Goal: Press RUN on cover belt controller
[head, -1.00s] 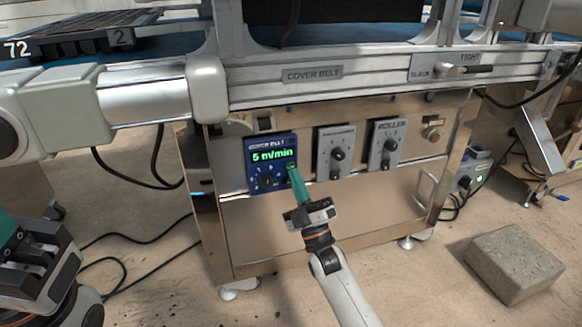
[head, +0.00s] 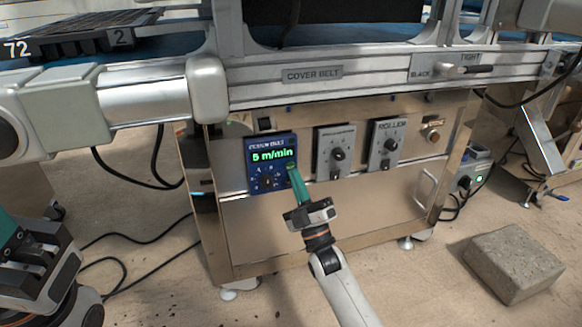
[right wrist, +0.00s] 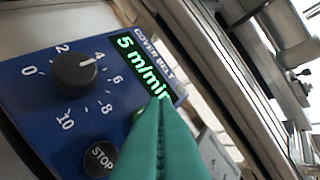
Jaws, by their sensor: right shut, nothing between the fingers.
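The cover belt controller (head: 270,162) is a blue box on the metal cabinet front. Its green display (right wrist: 144,68) reads 5 m/min. It has a black dial (right wrist: 75,74) and a STOP button (right wrist: 101,158). My right gripper (head: 292,170) is shut and empty, with its teal fingertips at the controller's right side, under the display. In the right wrist view the fingertips (right wrist: 158,102) cover part of a green button (right wrist: 138,113); its label is hidden, and I cannot tell whether they touch it. My left gripper (head: 12,235) is partly cut off at the left edge.
Two grey controllers, one marked ROLLER (head: 386,147), sit right of the blue one. The COVER BELT rail (head: 312,75) runs above. A concrete block (head: 515,262) lies on the floor at right. Black cables (head: 135,235) trail at left.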

